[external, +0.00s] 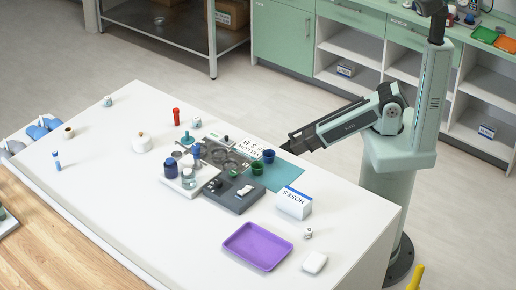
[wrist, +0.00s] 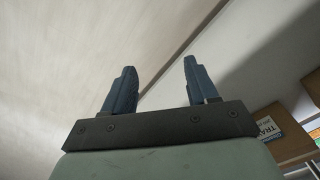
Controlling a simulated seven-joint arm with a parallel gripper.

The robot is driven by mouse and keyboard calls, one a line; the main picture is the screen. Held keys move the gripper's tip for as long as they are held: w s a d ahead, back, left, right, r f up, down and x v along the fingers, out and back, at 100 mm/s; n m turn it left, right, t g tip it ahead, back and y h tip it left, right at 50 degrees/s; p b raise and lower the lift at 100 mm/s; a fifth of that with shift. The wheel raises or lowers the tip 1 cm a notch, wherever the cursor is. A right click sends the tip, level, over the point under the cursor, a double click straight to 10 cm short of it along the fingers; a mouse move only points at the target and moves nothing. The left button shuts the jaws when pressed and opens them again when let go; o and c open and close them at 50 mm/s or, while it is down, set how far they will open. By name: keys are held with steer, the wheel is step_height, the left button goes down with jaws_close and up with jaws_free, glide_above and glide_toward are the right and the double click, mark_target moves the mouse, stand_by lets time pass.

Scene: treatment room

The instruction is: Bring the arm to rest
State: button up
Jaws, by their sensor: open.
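My gripper (wrist: 160,64) shows in the wrist view with its two blue-grey fingers well apart and nothing between them. Behind the fingertips there is only a pale surface with a dark line across it. In the external view my arm reaches left from its column at the right, and its dark end is by the far right edge of the white table. The fingers cannot be made out clearly there. No held object shows in either view.
The white table (external: 345,225) bears a purple tray (external: 257,246), a HOSES box (external: 294,202), a teal mat (external: 287,178), a dark grey device (external: 235,194) and several bottles. Green cabinets (external: 284,36) stand behind. A cardboard box (wrist: 285,132) shows at the wrist view's lower right.

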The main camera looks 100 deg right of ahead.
steer(key=s+a+f+g, duration=0.1)
steer(key=s+a+g, duration=0.2)
steer(key=s, duration=1.1)
steer(key=s+a+f+g, duration=0.2)
steer(key=s+a+g, duration=0.2)
steer(key=s, duration=1)
steer(key=shift+s+a, duration=0.25)
steer(key=shift+a, duration=0.3)
steer(key=shift+o, duration=0.3)
steer(key=shift+w+f, duration=0.1)
steer(key=shift+f, duration=0.05)
